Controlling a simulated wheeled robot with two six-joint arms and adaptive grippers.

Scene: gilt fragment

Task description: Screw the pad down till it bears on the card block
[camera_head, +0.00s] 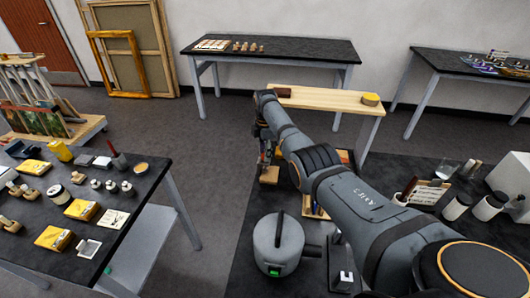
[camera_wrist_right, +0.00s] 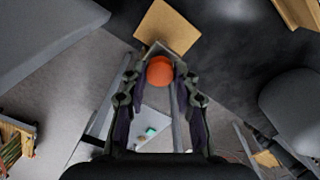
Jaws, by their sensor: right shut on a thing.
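My right gripper (camera_wrist_right: 160,76) is shut on a round orange knob (camera_wrist_right: 159,70), with a finger on each side of it. In the head view my right arm reaches away to the far edge of the dark bench, and the right gripper (camera_head: 264,143) points down there, small and partly covered by its own arm. A tan block (camera_head: 269,175) shows just below the gripper; a tan square face (camera_wrist_right: 168,25) lies beyond the knob in the wrist view. I cannot make out the pad or whether it touches the block. My left gripper is not in view.
A grey round canister (camera_head: 278,243) stands on the dark bench (camera_head: 243,268), left of my arm. Jars (camera_head: 457,206) and a brush holder stand to the right. A pale wooden board (camera_head: 325,99) lies beyond the gripper. A crowded side table (camera_head: 130,232) is at left, with open floor between.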

